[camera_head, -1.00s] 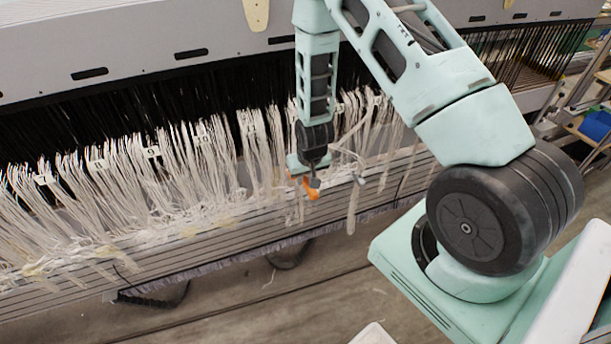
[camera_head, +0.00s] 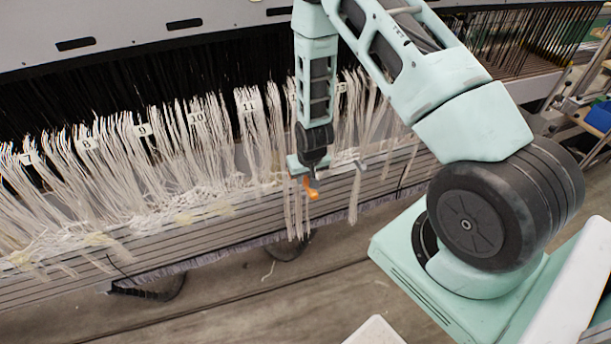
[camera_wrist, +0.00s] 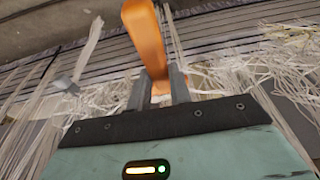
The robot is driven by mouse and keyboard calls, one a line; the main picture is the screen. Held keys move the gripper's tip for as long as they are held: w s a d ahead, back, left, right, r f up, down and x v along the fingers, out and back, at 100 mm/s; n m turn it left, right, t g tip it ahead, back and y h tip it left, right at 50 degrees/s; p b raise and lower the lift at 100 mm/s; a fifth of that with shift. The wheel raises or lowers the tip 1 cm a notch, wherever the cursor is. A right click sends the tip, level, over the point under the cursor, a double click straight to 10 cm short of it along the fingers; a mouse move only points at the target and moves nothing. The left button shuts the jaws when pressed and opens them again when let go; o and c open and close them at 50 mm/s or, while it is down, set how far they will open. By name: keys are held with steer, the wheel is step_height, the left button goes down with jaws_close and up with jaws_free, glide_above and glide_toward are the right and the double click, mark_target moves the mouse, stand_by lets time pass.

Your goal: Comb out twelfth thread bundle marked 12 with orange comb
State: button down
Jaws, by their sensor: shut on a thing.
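My gripper (camera_head: 310,180) is shut on the orange comb (camera_head: 312,194), low in front of the thread row. In the wrist view the comb (camera_wrist: 144,38) stands up from between the two grey fingers (camera_wrist: 162,86). White bundles hang from the loom with number tags: bundle 11 (camera_head: 250,106) is left of my arm and tag 13 (camera_head: 341,88) is right of it. The bundle between them (camera_head: 297,212) is mostly behind my arm, its tag not readable. Its loose ends hang beside the comb; I cannot tell whether the comb's teeth are in them.
Tagged bundles 7 to 10 (camera_head: 197,118) run to the left. A striped ledge (camera_head: 190,235) lies under the threads. The floor (camera_head: 240,305) in front is mostly open, with dark objects (camera_head: 150,290) beneath the ledge.

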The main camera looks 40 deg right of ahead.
mark_target(310, 192)
steer(key=shift+b+x, duration=0.9)
steer(key=shift+x, duration=0.55)
steer(key=shift+s, duration=0.1)
steer(key=shift+s+a, duration=0.1)
steer(key=shift+s, duration=0.15)
steer(key=shift+s+a, duration=0.25)
steer(key=shift+s, duration=0.65)
steer(key=shift+s+a, duration=0.25)
steer(key=shift+s, duration=0.6)
steer(key=s+a, duration=0.1)
steer(key=s, duration=0.4)
steer(key=shift+s+a, duration=0.35)
steer(key=shift+s, duration=0.05)
